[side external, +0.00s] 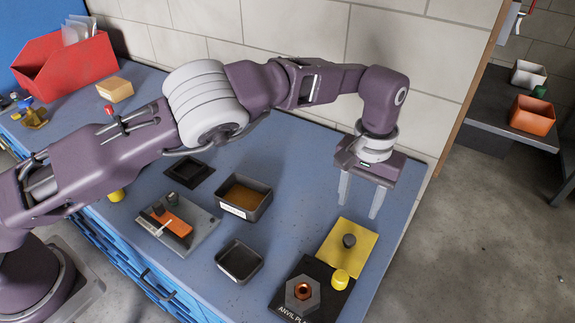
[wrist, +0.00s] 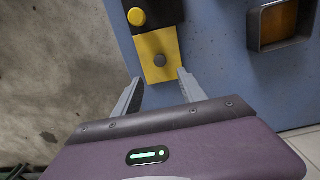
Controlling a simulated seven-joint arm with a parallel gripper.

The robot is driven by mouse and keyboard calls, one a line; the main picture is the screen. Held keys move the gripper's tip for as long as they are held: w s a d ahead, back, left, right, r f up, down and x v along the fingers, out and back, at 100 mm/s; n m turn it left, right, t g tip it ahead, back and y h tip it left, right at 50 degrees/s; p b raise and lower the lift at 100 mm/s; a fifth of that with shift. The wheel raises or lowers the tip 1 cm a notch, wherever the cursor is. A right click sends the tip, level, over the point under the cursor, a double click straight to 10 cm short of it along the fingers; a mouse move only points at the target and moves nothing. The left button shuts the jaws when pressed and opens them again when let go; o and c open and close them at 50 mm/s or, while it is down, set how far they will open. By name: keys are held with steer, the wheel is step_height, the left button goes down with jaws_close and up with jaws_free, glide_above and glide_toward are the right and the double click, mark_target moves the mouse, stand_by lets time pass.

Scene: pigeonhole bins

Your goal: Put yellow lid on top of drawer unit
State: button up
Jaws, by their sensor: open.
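The yellow lid (side external: 337,262) is a flat square with a dark grey knob (side external: 348,241) in its middle. It lies at the right end of the blue bench, beside a black anvil plate. It also shows in the wrist view (wrist: 150,44), with its knob (wrist: 159,60) between my fingertips in the picture. My gripper (side external: 359,207) is open and empty, pointing down above the bench near the lid, apart from it. It also shows in the wrist view (wrist: 159,77). Blue drawer fronts (side external: 125,252) show below the bench's front edge; I cannot make out a separate drawer unit.
The anvil plate (side external: 275,304) holds a large nut (side external: 301,292) and a yellow cylinder (side external: 340,279). A tiled wall stands behind.

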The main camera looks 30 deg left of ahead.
steer(key=s+a+r+n+t+h, duration=0.1)
steer(key=s+a+r, duration=0.1)
steer(key=a+r, duration=0.7)
steer(key=s+a+r+n+t+h, duration=0.1)
steer(key=s+a+r, duration=0.2)
steer(key=a+r, duration=0.7)
steer(key=s+a+r+m+t, duration=0.1)
steer(key=s+a+r, duration=0.2)
steer(key=s, duration=0.6)
steer(key=s+a+r+t, duration=0.1)
steer(key=s+a+r, duration=0.25)
steer(key=s, duration=0.45)
steer(key=s+a+f+m+t+y, duration=0.1)
steer(key=s+a+f+y, duration=0.1)
steer(key=s+f, duration=0.3)
steer(key=s+a, duration=0.1)
steer(key=s, duration=0.3)
steer(key=shift+f+t, duration=0.3)
steer(key=shift+f, duration=0.05)
